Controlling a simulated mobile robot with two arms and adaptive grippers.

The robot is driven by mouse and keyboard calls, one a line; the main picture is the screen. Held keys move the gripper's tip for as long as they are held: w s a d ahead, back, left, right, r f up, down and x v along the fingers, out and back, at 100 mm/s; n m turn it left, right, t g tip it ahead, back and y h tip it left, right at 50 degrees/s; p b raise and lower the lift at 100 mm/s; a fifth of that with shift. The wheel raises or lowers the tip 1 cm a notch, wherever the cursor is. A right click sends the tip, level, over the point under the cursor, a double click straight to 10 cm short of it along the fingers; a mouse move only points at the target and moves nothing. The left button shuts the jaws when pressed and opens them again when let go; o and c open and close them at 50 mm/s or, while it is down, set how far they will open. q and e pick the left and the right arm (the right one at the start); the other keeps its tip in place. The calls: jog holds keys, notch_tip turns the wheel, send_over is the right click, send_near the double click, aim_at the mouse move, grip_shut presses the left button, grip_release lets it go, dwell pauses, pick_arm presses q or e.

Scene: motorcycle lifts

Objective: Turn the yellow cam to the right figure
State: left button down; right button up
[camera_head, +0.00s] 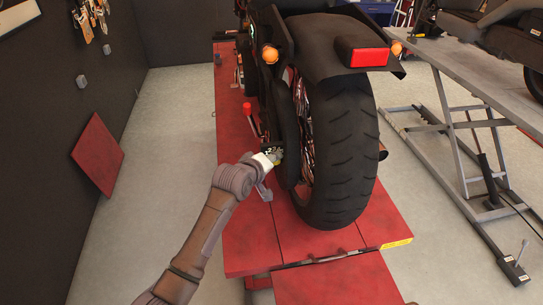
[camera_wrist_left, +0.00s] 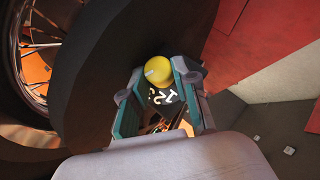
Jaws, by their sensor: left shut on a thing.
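The yellow cam (camera_wrist_left: 158,69) is a round knob with a pale mark on its face. It sits between the fingertips of my left gripper (camera_wrist_left: 155,88) in the left wrist view. Below it is a black dial plate (camera_wrist_left: 168,97) with white figures, one of which looks like 12; the others are partly hidden by the fingers. In the head view, my left gripper (camera_head: 270,158) reaches low beside the motorcycle's rear wheel, shut on the cam, which shows only as a small yellow patch (camera_head: 279,157). My right gripper is not in view.
The motorcycle's rear tyre (camera_head: 342,150) stands close right of my left gripper, on a red lift (camera_head: 245,235). A red-handled lever (camera_head: 248,109) rises behind the gripper. A grey lift (camera_head: 470,75) stands at right.

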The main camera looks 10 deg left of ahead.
pick_arm(q)
jog(key=shift+m+g+y, duration=0.3)
jog(key=shift+g+y, duration=0.1)
dwell(0.3)
jog(key=c, duration=0.9)
grip_release()
jog(key=shift+r, duration=0.1)
jog(key=shift+v, duration=3.95)
jog(key=shift+s+f, duration=0.15)
jog(key=shift+f, duration=0.05)
